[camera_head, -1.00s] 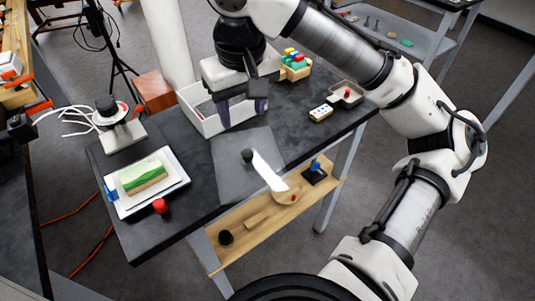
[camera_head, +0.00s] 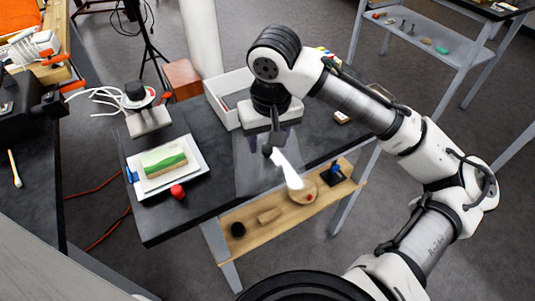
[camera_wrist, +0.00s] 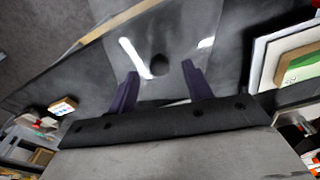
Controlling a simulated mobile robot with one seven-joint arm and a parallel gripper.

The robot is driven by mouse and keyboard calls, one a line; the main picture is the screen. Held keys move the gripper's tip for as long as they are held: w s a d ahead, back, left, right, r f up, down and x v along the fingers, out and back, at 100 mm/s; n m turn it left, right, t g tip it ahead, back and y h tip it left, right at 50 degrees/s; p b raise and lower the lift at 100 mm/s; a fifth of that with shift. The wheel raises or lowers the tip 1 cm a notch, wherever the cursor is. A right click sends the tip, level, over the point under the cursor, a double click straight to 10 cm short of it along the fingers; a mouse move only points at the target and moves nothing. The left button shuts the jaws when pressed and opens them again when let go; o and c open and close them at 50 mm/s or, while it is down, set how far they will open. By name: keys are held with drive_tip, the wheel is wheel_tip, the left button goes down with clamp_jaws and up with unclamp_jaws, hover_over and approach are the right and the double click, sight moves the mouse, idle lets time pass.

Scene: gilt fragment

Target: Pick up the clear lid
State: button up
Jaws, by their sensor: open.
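The clear lid (camera_head: 252,178) is a flat see-through sheet on the dark table, with a bright glare streak and a round dark knob (camera_head: 267,150). The lid (camera_wrist: 185,32) and its knob (camera_wrist: 158,66) also show in the wrist view. My gripper (camera_head: 270,144) is open over the lid, beside the knob in the head view. In the wrist view my gripper (camera_wrist: 161,80) has its two purple fingers apart, with the knob appearing between and slightly beyond the tips. The fingers hold nothing. I cannot tell the exact height above the knob.
A white open box (camera_head: 228,92) stands behind my gripper. A white tray (camera_head: 197,164) with a green-and-cream picture block and a red knob (camera_head: 177,191) lie to the left. A wooden lower shelf (camera_head: 262,238) holds small items below the table's front edge.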

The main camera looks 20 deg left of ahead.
sight(268, 153)
drive_tip(key=shift+w+a+f, duration=0.1)
drive_tip(key=shift+f, duration=0.65)
drive_tip(key=shift+w+a+f, duration=0.1)
drive_tip(key=shift+f, duration=0.6)
drive_tip(key=shift+c, duration=0.4)
drive_tip(key=c, duration=1)
drive_tip(key=shift+r, duration=0.15)
